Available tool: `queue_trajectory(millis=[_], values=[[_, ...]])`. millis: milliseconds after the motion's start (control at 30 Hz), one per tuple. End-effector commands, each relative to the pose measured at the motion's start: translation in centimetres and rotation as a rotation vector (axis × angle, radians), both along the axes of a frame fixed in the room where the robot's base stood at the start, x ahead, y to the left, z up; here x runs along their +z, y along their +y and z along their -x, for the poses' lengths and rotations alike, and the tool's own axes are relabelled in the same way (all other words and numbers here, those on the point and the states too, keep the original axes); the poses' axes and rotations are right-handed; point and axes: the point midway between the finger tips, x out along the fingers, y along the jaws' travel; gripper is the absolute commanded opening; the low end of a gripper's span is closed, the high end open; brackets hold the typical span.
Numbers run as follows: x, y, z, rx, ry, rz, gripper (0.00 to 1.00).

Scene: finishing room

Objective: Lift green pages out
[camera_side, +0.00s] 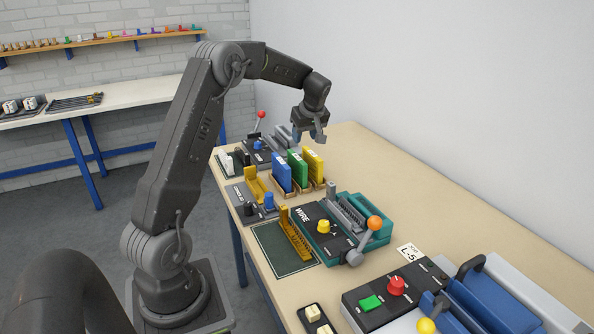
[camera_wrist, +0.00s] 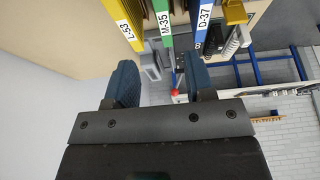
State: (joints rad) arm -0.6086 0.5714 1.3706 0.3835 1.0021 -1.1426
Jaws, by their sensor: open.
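The green pages (camera_side: 297,167) stand upright in a wooden holder between the blue pages (camera_side: 281,172) and the yellow pages (camera_side: 314,163). In the wrist view the green pages (camera_wrist: 160,18) carry the label M-35, the yellow pages (camera_wrist: 125,22) L-53 and the blue pages (camera_wrist: 203,20) D-37. My gripper (camera_side: 309,136) is open and empty, above and just behind the pages in the side view. In the wrist view the fingers of my gripper (camera_wrist: 160,85) are spread apart, with the page spines at the top of the picture. The lower edges of the green pages are hidden in the holder.
A teal wire binding machine (camera_side: 377,232) with an orange-knobbed lever stands nearer the camera. A yellow comb piece (camera_side: 295,233) lies on a dark green mat (camera_side: 270,240). A red-knobbed device (camera_side: 260,143) stands behind the pages. The table (camera_side: 440,195) is bare along the wall side.

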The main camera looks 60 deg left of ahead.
Motion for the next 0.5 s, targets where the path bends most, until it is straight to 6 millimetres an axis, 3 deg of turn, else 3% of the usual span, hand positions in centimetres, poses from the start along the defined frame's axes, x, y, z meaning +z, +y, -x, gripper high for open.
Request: queue_trajectory(millis=[300,500], values=[[-5.5,2.1,0.1,-0.002,0.004,0.003,0.49],[-7.2,2.9,0.1,-0.004,0.002,0.001,0.49]])
